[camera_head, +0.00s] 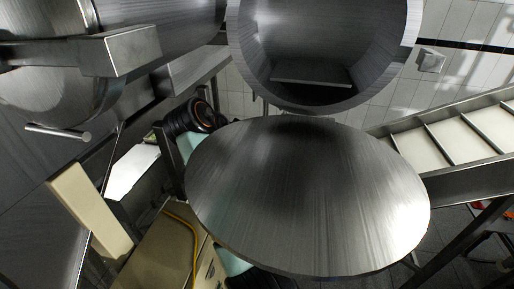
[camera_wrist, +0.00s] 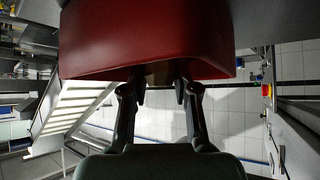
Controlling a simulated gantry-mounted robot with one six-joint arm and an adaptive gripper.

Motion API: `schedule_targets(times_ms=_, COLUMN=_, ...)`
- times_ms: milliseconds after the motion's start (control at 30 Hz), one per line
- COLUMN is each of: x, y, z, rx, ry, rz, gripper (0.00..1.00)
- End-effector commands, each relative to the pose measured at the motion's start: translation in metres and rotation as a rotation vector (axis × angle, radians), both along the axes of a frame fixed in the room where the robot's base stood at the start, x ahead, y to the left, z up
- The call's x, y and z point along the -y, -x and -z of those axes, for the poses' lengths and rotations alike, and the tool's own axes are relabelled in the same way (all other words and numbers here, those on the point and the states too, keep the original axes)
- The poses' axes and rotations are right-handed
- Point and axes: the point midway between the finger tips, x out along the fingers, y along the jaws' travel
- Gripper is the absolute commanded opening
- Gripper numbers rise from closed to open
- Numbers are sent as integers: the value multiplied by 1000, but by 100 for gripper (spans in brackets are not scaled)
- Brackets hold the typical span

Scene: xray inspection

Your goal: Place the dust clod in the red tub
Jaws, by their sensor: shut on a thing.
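The red tub (camera_wrist: 145,35) fills the upper middle of the wrist view, its lower edge just beyond my fingertips. My gripper (camera_wrist: 160,88) reaches up toward that edge with its two black fingers a little apart. A small brownish piece (camera_wrist: 159,73), which looks like the dust clod, sits between the fingertips, and they are shut on it. It is dark and partly hidden by the fingers. I cannot tell whether it touches the tub. In the head view neither the tub, the clod nor my gripper can be made out; a large steel disc covers the middle.
The round steel disc (camera_head: 310,200) stands before an open steel cylinder (camera_head: 325,50) in the head view. A conveyor (camera_head: 450,140) with pale slats is at right. A beige cabinet (camera_head: 170,255) with a yellow cable stands at lower left. A red and yellow switch (camera_wrist: 267,91) is at the wrist view's right.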

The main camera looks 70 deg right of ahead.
Motion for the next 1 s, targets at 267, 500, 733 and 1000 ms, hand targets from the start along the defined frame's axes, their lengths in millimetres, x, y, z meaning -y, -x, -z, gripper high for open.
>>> schedule_targets(times_ms=267, x=0, y=0, z=9, rx=-1, ry=0, rz=-1, gripper=6)
schedule_targets(times_ms=500, x=0, y=0, z=11, rx=0, ry=0, rz=-1, gripper=39)
schedule_targets(times_ms=733, x=0, y=0, z=11, rx=-1, ry=0, rz=-1, gripper=54)
schedule_targets(times_ms=1000, x=0, y=0, z=-5, rx=2, ry=1, rz=1, gripper=54)
